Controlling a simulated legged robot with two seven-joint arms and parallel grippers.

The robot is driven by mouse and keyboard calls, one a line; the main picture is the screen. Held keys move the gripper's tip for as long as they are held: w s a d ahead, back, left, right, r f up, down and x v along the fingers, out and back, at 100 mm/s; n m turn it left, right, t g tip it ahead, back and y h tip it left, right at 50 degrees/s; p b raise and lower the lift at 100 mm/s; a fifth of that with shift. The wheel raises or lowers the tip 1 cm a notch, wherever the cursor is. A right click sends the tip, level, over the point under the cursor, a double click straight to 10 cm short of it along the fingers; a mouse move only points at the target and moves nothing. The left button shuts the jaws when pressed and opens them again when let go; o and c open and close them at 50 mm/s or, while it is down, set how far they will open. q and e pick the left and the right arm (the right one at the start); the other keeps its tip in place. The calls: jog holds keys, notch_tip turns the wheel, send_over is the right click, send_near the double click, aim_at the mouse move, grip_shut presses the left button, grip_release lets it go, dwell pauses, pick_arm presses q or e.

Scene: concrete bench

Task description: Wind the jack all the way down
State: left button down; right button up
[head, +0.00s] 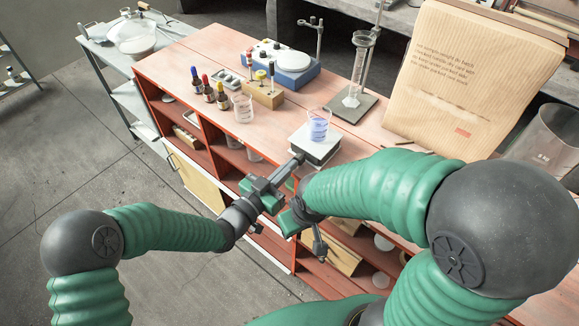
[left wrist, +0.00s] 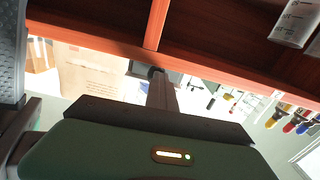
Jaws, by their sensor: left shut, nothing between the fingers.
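The jack (head: 317,149) stands near the bench's front edge, with a pale top plate. A beaker of blue liquid (head: 319,127) stands upright on it. My left gripper (head: 298,158) is shut and empty, its fingertips at the jack's front left side. I cannot tell whether they touch the jack or its knob, which I cannot make out. In the left wrist view, the closed fingers (left wrist: 161,92) point toward a dark shape at the bench edge. My right gripper (head: 320,246) hangs low in front of the shelves, partly hidden by my right arm; its jaws are unclear.
A tall measuring cylinder (head: 361,62) on a stand is behind the jack. A large paper sack (head: 465,85) stands at right. Left are an empty beaker (head: 243,108), dropper bottles (head: 209,92), a wooden block (head: 263,95) and a blue stirrer (head: 285,68). Open red shelves lie below.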

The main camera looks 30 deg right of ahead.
pick_arm(q)
jog(key=shift+s+d+r, duration=0.1)
jog(key=shift+s+d, duration=0.05)
jog(key=shift+d, duration=0.05)
